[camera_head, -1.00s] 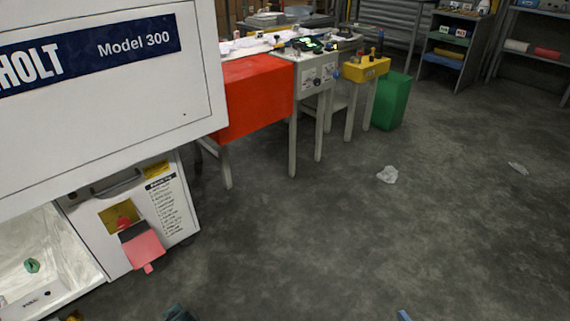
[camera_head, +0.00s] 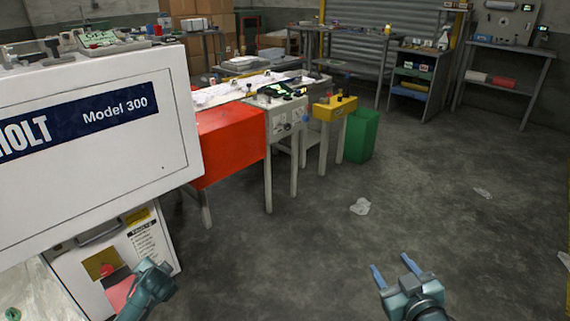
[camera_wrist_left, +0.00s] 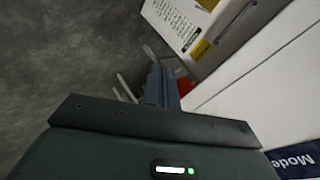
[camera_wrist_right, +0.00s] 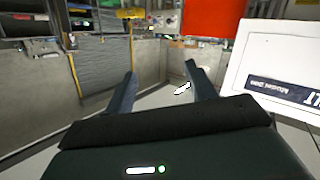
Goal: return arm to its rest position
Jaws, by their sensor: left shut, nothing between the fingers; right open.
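My right gripper (camera_head: 393,268) is at the lower right of the head view, above the bare floor. Its two blue fingers are apart with nothing between them, and they also show spread in the right wrist view (camera_wrist_right: 160,88). My left gripper (camera_head: 150,268) is at the lower left of the head view, in front of the white machine's lower panel and partly covering a pink-red part there. In the left wrist view its fingers (camera_wrist_left: 160,80) are together, with nothing held.
The white Model 300 machine (camera_head: 150,135) fills the left. Beyond it stand a red-sided table (camera_head: 230,143), a yellow box (camera_head: 333,109) and a green bin (camera_head: 361,136). White scraps (camera_head: 360,206) lie on the floor. The floor at centre and right is mostly clear.

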